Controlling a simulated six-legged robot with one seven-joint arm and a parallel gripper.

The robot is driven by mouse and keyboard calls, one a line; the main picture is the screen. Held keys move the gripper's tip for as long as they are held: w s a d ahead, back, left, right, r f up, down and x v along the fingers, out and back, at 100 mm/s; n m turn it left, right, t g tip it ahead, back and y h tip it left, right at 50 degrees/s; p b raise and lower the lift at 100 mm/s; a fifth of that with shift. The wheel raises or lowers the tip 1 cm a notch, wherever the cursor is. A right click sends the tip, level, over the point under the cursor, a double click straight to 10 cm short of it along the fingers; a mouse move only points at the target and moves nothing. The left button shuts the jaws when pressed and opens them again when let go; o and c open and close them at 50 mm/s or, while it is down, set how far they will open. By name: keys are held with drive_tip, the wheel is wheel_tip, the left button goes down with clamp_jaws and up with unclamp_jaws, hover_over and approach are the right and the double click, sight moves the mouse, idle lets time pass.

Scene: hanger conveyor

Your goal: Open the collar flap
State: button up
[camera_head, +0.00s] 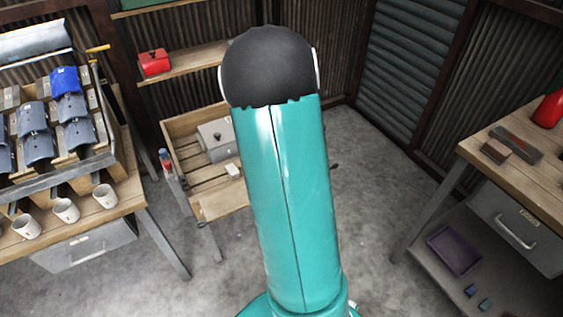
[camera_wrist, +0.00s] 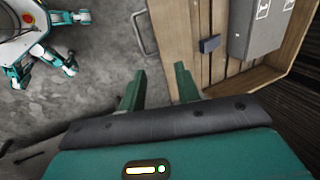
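I cannot pick out a collar flap in either view. My gripper (camera_wrist: 160,88) shows in the wrist view with its two green fingers apart and nothing between them. The fingers point over the grey floor beside a wooden crate or table (camera_wrist: 172,30). A grey box (camera_wrist: 258,30) lies in that wooden piece, with a small dark block (camera_wrist: 208,44) beside it. In the head view my teal arm rises through the middle and hides what is behind it; the gripper is not seen there.
In the head view, a left bench holds a rack of grey and blue curved pieces (camera_head: 75,107) and white cups (camera_head: 66,209). A wooden tray table (camera_head: 222,205) with a grey box (camera_head: 218,142) stands behind my arm. A right workbench (camera_head: 520,175) has drawers. Floor (camera_head: 375,180) between is clear.

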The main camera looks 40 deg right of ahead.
drive_tip(key=c, duration=0.3)
drive_tip(key=s+f+y, duration=0.1)
drive_tip(key=f, duration=0.2)
drive_tip(key=s+f+m+y, duration=0.1)
drive_tip(key=f, duration=0.2)
drive_tip(key=s+a+f+y, duration=0.1)
drive_tip(key=f, duration=0.2)
drive_tip(key=shift+f+m, duration=0.35)
drive_tip(key=shift+m, duration=0.05)
clamp_jaws()
wheel_tip(320, 180, down, 11)
drive_tip(key=s+a+m+t+y, duration=0.2)
drive_tip(key=a+m+t+y, duration=0.1)
drive_tip(key=m+t+y, duration=0.1)
drive_tip(key=s+d+f+m+t+h, duration=0.2)
drive_tip(key=d+f+m+t+h, duration=0.15)
drive_tip(key=f+m+h, duration=0.2)
drive_tip(key=s+d+f+m+t+h, duration=0.25)
drive_tip(key=f+m+t+h, duration=0.2)
drive_tip(key=m, duration=0.25)
drive_tip(key=w+d+r, duration=0.2)
drive_tip(key=w+r, duration=0.1)
drive_tip(key=w, duration=0.5)
drive_tip(key=shift+w+d+t+h, duration=0.15)
drive_tip(key=shift+d+t+h, duration=0.05)
drive_tip(key=shift+t+h, duration=0.1)
